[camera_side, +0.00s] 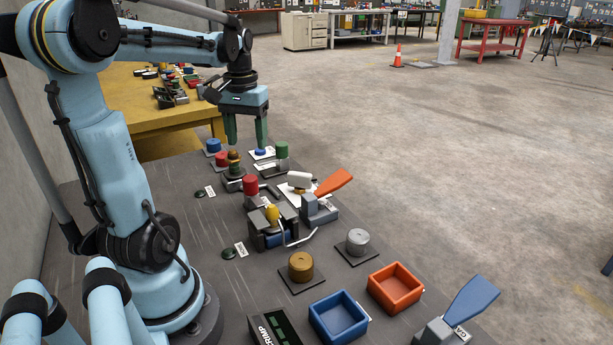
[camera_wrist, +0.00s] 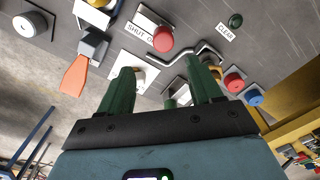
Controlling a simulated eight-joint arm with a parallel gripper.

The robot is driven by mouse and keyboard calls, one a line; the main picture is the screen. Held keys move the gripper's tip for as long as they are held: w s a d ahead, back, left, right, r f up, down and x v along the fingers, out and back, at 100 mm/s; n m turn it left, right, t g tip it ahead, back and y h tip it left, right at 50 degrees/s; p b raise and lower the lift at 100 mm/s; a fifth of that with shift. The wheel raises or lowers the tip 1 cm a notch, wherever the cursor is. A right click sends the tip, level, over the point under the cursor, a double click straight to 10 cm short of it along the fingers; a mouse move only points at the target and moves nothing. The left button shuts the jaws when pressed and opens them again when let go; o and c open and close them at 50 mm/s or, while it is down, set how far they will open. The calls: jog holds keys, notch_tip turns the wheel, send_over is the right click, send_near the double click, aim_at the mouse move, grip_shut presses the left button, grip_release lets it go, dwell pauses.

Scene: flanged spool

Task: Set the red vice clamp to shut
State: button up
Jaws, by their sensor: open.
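My gripper (camera_side: 247,143) points down over the far end of the dark bench, its two green fingers apart and nothing visibly held. In the wrist view the open fingers (camera_wrist: 161,76) frame a white plate. A red cylinder (camera_side: 250,185) stands nearer the camera than my gripper, with a bent grey bar beside it; it looks like the red vice clamp, but I cannot tell for sure. In the wrist view the red cylinder (camera_wrist: 163,38) sits beyond the fingers, next to a SHUT label (camera_wrist: 139,36) and the bent bar (camera_wrist: 200,48). Its jaw position is unclear.
Close around my gripper stand a green cylinder (camera_side: 281,150), a smaller red cylinder (camera_side: 222,159) and a blue one (camera_side: 213,145).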

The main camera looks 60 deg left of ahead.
aim_at(249, 178)
jog(key=f, duration=1.2)
jog(key=shift+s+a, duration=0.15)
jog(key=shift+a, duration=0.05)
jog(key=shift+c, duration=0.3)
